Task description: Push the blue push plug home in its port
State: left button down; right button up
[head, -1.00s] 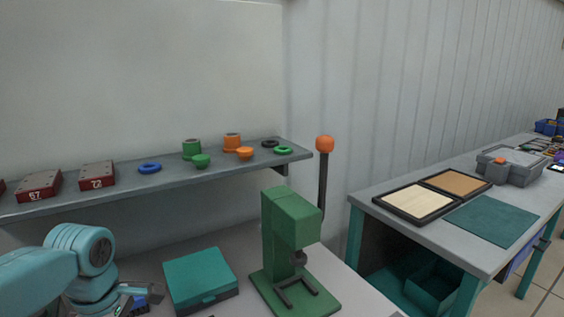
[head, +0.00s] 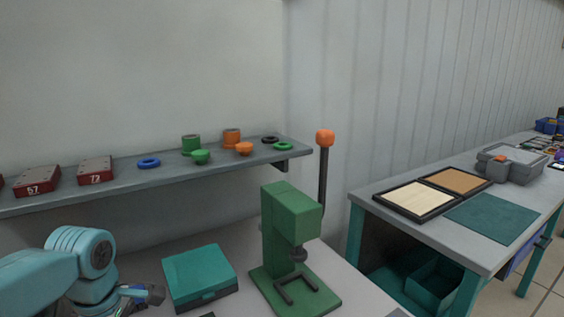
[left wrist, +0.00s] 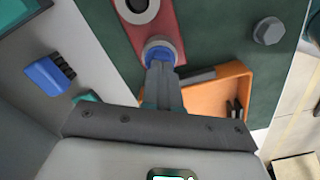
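In the left wrist view, the blue push plug (left wrist: 161,54) sits in a pale round port ring (left wrist: 147,46) on a red strip (left wrist: 171,22). How deep it sits cannot be told. My left gripper (left wrist: 160,68) has its fingers together, with the tips over the near edge of the plug; I cannot tell whether they touch it. The plug shows wider than the fingertips. In the head view, my left gripper (head: 153,295) is low at the left, beside the teal box. My right gripper is not in view.
In the left wrist view, a blue connector block (left wrist: 46,76) lies left and an orange tray (left wrist: 237,70) right. A grey hex bolt head (left wrist: 268,31) stands on the dark green panel (left wrist: 216,35). In the head view, a teal box (head: 199,273) and green press (head: 292,222) stand nearby.

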pick_arm(q)
jog(key=shift+f, duration=0.35)
jog(key=shift+r, duration=0.15)
notch_tip(320, 180, up, 7)
jog(key=p, duration=0.6)
dwell(0.4)
